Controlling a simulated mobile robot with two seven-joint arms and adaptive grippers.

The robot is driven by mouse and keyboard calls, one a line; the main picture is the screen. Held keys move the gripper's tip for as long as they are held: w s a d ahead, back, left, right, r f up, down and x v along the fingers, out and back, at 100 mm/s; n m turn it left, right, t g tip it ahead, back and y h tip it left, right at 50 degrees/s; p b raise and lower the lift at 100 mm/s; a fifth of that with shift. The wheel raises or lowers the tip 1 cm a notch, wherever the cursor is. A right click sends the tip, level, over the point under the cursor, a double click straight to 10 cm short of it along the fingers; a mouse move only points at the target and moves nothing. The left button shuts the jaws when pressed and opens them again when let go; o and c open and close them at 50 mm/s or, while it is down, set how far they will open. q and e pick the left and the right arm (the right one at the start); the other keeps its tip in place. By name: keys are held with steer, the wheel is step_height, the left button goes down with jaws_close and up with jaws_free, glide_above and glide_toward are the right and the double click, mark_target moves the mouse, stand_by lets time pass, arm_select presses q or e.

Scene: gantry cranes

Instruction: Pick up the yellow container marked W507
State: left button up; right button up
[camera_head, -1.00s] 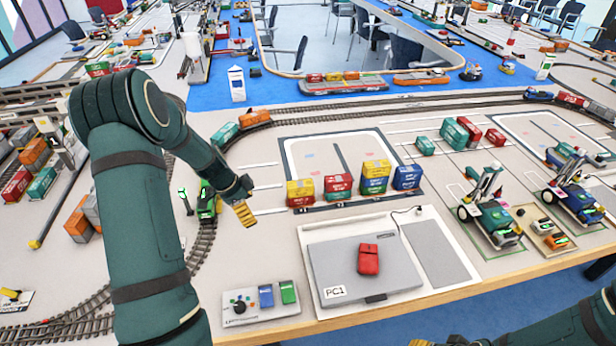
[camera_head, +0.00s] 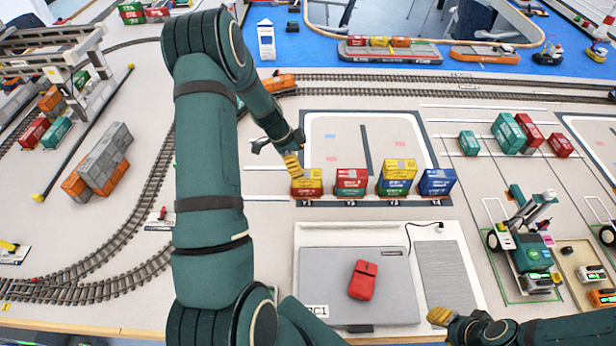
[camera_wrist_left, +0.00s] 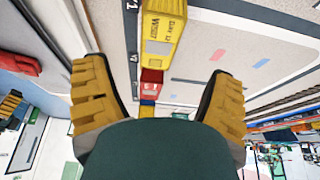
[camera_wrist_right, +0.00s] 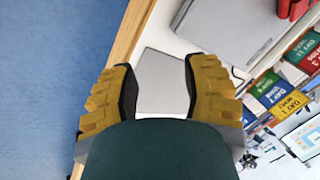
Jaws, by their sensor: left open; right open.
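A yellow container (camera_head: 306,174) sits on a red one at the left end of the row of stacks. It also shows in the left wrist view (camera_wrist_left: 162,30), ahead of the fingers; its small lettering resembles W507 but is hard to read. My left gripper (camera_head: 291,162) is open and empty, just left of and slightly above that container. Its two yellow fingers are spread in the left wrist view (camera_wrist_left: 158,100). A second yellow container (camera_head: 400,168) tops the third stack. My right gripper (camera_head: 440,317) is open and empty low at the right, near the table's front edge.
A red-topped stack (camera_head: 352,181) and a blue-topped stack (camera_head: 437,181) share the row. In front lies a laptop (camera_head: 325,285) with a red object (camera_head: 363,279) on it. A wheeled crane model (camera_head: 527,250) stands right. The marked area behind the stacks is clear.

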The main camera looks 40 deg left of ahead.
mark_target(306, 174)
arm_select(q)
steer(key=x, duration=0.3)
steer(key=shift+w+f, duration=0.1)
steer(key=shift+x, duration=2.75)
steer(key=shift+f+b, duration=0.3)
steer(key=shift+b, duration=0.3)
steer(key=c, duration=1.3)
